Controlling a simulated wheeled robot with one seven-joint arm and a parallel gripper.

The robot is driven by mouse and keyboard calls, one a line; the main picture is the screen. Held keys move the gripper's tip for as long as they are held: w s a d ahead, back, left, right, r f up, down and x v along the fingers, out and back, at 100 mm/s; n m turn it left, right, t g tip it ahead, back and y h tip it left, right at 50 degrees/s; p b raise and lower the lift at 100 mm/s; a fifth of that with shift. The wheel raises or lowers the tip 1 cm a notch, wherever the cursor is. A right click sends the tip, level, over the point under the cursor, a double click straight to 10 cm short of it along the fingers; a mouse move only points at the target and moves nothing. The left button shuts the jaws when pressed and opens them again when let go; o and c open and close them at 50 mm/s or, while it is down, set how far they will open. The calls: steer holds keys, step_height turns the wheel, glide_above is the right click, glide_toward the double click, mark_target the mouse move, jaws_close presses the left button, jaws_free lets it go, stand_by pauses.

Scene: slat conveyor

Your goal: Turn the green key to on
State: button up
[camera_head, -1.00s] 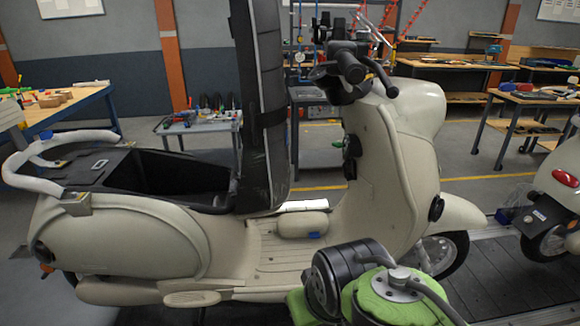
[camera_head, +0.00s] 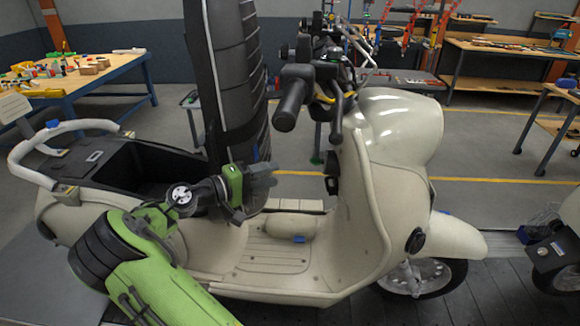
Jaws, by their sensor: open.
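A cream scooter (camera_head: 368,215) stands side-on, its handlebars and front shield right of centre. A black fitting (camera_head: 331,176) sits on the rider side of the shield, below the handlebar. My gripper (camera_head: 268,178) is open and empty, at the end of my green arm. It is above the footboard, in front of the upright black seat in the picture, left of and apart from the fitting. Its fingers are dark and small in this view.
The raised black seat (camera_head: 235,80) stands left of my gripper. The handlebar grip (camera_head: 292,98) and brake lever overhang the shield. Another scooter (camera_head: 565,240) is at the right edge. Space between seat and shield looks clear.

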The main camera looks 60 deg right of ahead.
mark_target(312, 163)
steer(key=x, duration=1.2)
steer(key=shift+d+f+p, duration=0.2)
steer(key=shift+d+p, duration=0.2)
steer(key=shift+a, duration=0.1)
steer(key=shift+c, duration=0.4)
jaws_close()
